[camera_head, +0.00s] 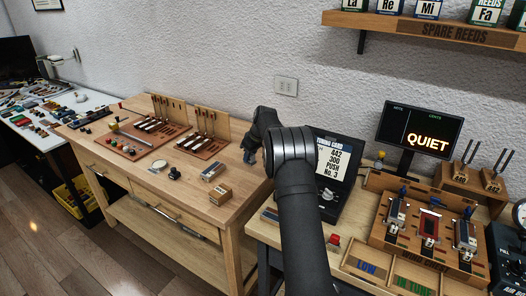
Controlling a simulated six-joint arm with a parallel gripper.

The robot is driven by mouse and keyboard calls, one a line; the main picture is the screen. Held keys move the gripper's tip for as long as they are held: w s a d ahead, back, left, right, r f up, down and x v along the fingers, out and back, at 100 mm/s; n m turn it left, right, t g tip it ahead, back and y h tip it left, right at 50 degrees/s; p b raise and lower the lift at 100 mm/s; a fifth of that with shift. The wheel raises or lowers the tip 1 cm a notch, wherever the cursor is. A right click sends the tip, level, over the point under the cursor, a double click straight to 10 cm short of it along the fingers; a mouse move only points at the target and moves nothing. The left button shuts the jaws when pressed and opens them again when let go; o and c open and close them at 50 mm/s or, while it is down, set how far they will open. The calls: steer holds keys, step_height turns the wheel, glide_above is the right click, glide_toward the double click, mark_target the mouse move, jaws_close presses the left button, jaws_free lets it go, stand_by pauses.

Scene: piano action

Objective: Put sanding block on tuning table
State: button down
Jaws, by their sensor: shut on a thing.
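My gripper (248,160) is above the right end of the wooden workbench (140,187), left of the black case. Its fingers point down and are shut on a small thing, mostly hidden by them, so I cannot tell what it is. I cannot pick out the sanding block for certain. The tuning table (292,240) is the wooden table at right, with the tuner display (420,127) and a reed fixture (428,228) on it. My arm crosses in front of its left part.
A small blue-and-white box (213,170) and a cardboard-coloured box (220,194) lie on the workbench near my gripper.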

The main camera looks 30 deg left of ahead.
mark_target(251, 162)
steer(key=shift+d+f, duration=0.15)
steer(key=shift+f, duration=1.5)
steer(key=c, duration=1.2)
jaws_free()
steer(key=shift+f, duration=0.15)
steer(key=v, duration=1.6)
steer(key=shift+s+d, duration=0.15)
steer(key=shift+d, duration=0.2)
steer(key=shift+o, duration=0.4)
steer(key=shift+d+r, duration=0.15)
steer(key=shift+r, duration=0.4)
